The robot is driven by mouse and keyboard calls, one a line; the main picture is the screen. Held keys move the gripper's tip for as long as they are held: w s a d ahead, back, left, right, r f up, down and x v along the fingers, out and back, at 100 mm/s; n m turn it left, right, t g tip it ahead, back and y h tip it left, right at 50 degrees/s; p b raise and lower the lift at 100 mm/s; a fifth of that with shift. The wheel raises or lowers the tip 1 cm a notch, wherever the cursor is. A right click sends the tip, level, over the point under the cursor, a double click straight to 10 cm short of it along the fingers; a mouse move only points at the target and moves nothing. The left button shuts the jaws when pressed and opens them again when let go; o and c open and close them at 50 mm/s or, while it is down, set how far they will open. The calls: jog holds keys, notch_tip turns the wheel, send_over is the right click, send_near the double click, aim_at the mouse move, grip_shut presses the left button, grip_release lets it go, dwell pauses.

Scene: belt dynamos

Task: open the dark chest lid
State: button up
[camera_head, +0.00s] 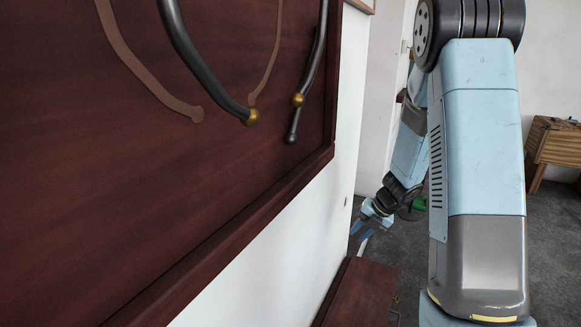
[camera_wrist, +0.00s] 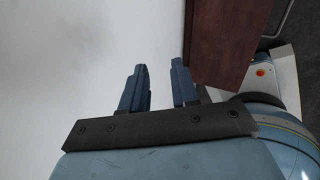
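The dark chest (camera_head: 361,292) is low at the bottom centre of the head view, against the white wall, and its near end is cut off by the frame. Its reddish-brown lid looks shut. A brown wooden surface (camera_wrist: 218,38), probably the chest, is at the upper right of the wrist view. My gripper (camera_head: 357,231) is above the far end of the chest. In the wrist view my gripper (camera_wrist: 159,66) has its two blue fingers apart with nothing between them. The right finger is close to the wood's edge; I cannot tell if they touch.
A large dark red wall panel (camera_head: 130,190) with curved dark rods (camera_head: 205,75) fills the left. A wooden box on legs (camera_head: 556,143) stands at the far right. Grey floor (camera_head: 550,240) is open at right.

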jog(key=s+a+r+n, duration=0.3)
jog(key=s+r+n, duration=0.3)
jog(key=r+n, duration=0.35)
jog(key=s+a+r+n, duration=0.3)
jog(key=s+r+n, duration=0.2)
jog(key=r+n, duration=0.45)
jog(key=s+r+n+t+h, duration=0.1)
jog(key=s+r+n, duration=0.3)
jog(key=s+n, duration=0.4)
jog(key=s+d+r+n+t+h, duration=0.1)
jog(key=s+r+n+h, duration=0.2)
jog(key=s+n, duration=0.6)
notch_tip(320, 180, up, 2)
jog(key=n, duration=0.3)
jog(key=shift+d+n+t, duration=0.25)
jog(key=shift+n+t, duration=0.05)
jog(key=shift+n, duration=0.1)
jog(key=shift+s+d+r+n+h, duration=0.2)
jog(key=shift+s+n+h, duration=0.1)
jog(key=shift+s+n, duration=0.15)
